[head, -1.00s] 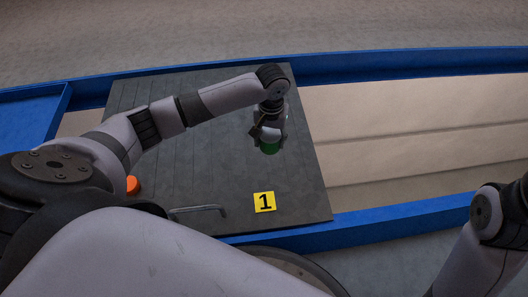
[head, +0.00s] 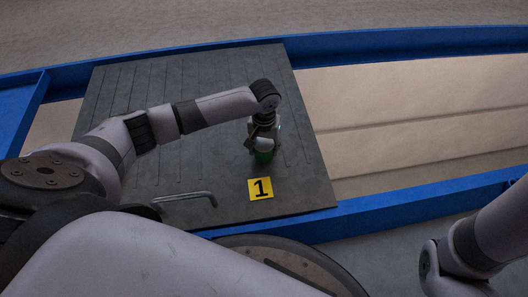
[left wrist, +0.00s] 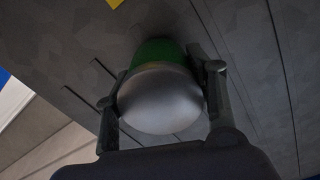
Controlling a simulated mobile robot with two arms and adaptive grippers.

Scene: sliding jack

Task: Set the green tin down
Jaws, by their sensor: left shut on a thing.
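The green tin (head: 264,156) is in my left gripper (head: 263,145), over the dark grey panel, just beyond the yellow "1" label. In the left wrist view the tin (left wrist: 158,95) shows a rounded silvery end towards the camera and a green part beyond it. The two fingers of the left gripper (left wrist: 163,98) are on either side of it, shut on it. I cannot tell whether the tin touches the panel. My right gripper is out of view; only right arm links show.
The dark grey panel (head: 215,90) has grooves and a bar handle (head: 185,197) near its front edge. The yellow "1" label (head: 261,188) lies in front of the tin. A blue frame (head: 400,207) surrounds it, with a pale opening (head: 410,110) at right. The panel is clear around the tin.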

